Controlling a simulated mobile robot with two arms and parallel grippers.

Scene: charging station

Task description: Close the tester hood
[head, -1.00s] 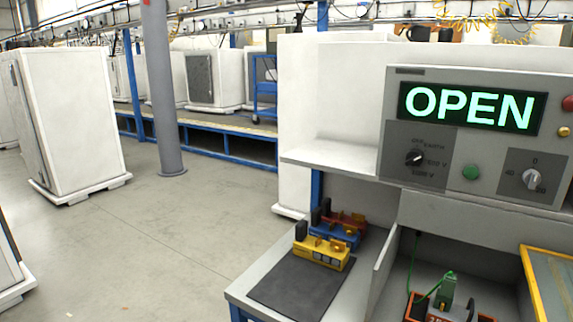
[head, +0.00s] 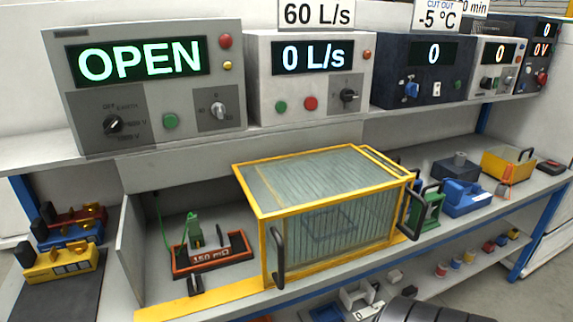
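The tester hood (head: 320,215) is a yellow-framed box with clear, wire-lined panels in the middle of the bench. A dark upright handle (head: 278,257) is on its front left corner. A yellow strip (head: 200,300) runs along the bench front to the left of the hood. An orange-edged unit marked 150 mΩ (head: 212,254), with a green clamp (head: 194,231), sits uncovered left of the hood. The grey tester panel (head: 155,85) above shows OPEN in green. Neither gripper's fingers are in view; a dark rounded part, probably mine, shows at the bottom edge.
Several instruments line the shelf, including one reading 0 L/s (head: 312,57). Yellow, blue and red blocks stand at the left by a dark mat (head: 62,300). A lower shelf holds small parts.

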